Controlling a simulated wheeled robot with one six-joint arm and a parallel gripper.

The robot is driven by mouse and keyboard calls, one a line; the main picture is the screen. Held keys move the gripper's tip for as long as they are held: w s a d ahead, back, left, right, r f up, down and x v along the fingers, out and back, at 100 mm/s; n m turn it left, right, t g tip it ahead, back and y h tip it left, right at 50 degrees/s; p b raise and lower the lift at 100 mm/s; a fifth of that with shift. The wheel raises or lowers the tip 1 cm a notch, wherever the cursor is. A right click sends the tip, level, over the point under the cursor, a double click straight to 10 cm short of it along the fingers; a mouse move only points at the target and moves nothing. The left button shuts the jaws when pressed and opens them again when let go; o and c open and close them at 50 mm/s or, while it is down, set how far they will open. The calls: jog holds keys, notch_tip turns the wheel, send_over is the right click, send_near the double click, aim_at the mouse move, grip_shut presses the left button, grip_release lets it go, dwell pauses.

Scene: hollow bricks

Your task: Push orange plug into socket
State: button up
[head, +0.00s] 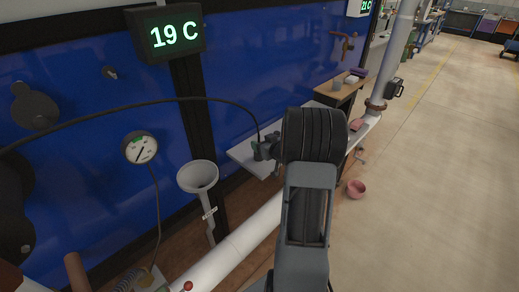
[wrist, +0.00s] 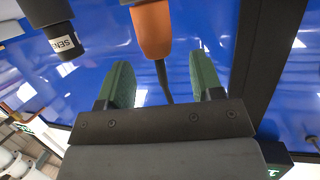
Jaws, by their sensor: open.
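The orange plug (wrist: 152,28) shows at the top middle of the wrist view, its upper part cut off by the frame edge. A dark cable runs down from it, between the fingers of my gripper (wrist: 161,62). The two green-padded fingers are apart, with the plug beyond their tips and nothing clamped between them. I cannot make out a socket for certain in either view.
A dark cylinder (wrist: 47,22) with a white label reading "SEN" hangs left of the plug. In the head view, a blue wall panel (head: 90,75) carries a round gauge (head: 140,149).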

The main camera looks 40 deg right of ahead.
jog(key=shift+x, duration=1.35)
jog(key=c, duration=1)
jog(key=shift+r, duration=0.1)
